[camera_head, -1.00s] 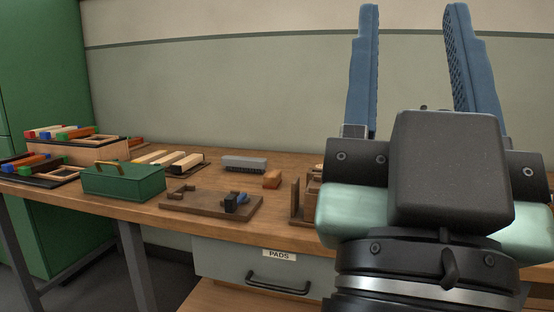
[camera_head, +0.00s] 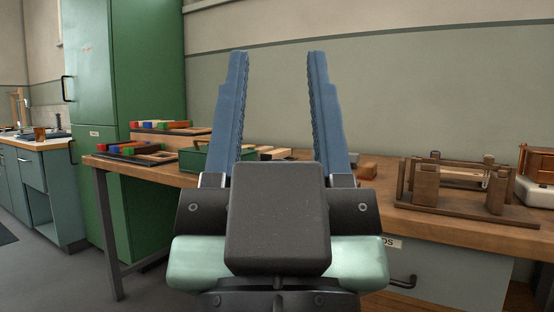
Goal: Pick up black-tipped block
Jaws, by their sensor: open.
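My gripper (camera_head: 277,53) is open and empty, its two blue fingers pointing up in front of the camera, well apart. Pale wooden blocks (camera_head: 273,152) lie on the bench, seen in the gap between the fingers. The right one seems to have a dark end, but it is small and partly hidden by my gripper, so I cannot tell for sure that it is the black-tipped block. My gripper is not touching any block.
Racks of colour-tipped blocks (camera_head: 160,126) stand at the bench's left end, beside a green box (camera_head: 197,158). A wooden fixture (camera_head: 430,194) stands on the right of the wooden bench (camera_head: 400,220). A tall green cabinet (camera_head: 100,100) is behind the left end.

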